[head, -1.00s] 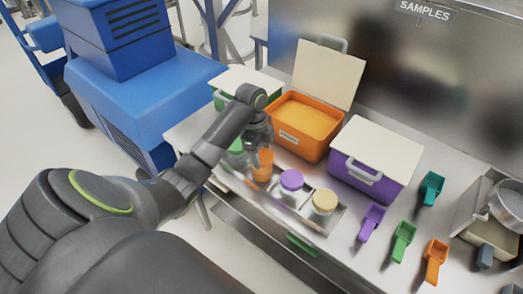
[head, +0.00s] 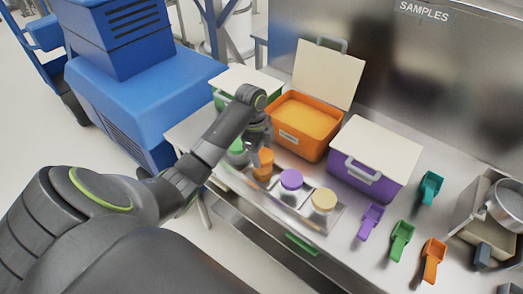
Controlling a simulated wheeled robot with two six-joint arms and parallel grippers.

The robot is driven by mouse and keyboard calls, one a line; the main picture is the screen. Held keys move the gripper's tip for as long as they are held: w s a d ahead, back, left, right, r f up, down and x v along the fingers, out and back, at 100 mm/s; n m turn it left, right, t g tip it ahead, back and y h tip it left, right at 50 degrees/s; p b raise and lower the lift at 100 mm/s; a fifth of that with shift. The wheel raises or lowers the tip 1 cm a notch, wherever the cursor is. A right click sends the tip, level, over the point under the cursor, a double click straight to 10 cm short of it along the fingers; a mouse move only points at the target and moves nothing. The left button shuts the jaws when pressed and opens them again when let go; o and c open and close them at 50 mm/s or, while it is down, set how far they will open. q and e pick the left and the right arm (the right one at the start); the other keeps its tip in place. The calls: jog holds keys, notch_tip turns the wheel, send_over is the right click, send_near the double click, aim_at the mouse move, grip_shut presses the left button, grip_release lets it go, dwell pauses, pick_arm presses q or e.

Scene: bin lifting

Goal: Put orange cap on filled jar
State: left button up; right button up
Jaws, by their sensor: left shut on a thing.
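My left gripper (head: 258,146) is at the orange jar (head: 263,172) in the metal tray (head: 331,221). Its fingers point down and are shut on the orange cap (head: 266,154) at the top of the jar. The cap and the jar look alike in orange, and the gripper hides part of both. I cannot tell whether the cap is fully seated. My right gripper is not in view.
A green-lidded jar (head: 237,152), a purple-capped jar (head: 291,180) and a cream-topped jar (head: 324,200) stand in the tray. Behind are an open orange bin (head: 299,145) and a closed purple bin (head: 365,180). Purple, green, orange and teal scoops (head: 431,188) lie to the right.

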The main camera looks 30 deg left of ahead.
pick_arm(q)
jog(key=shift+p, duration=0.35)
dwell(0.3)
jog(key=shift+f, duration=0.5)
dwell(0.8)
jog(key=shift+f, duration=0.3)
dwell(0.4)
jog(key=shift+p, duration=0.5)
dwell(0.4)
jog(key=o, duration=1.3)
jog(key=shift+o, duration=0.2)
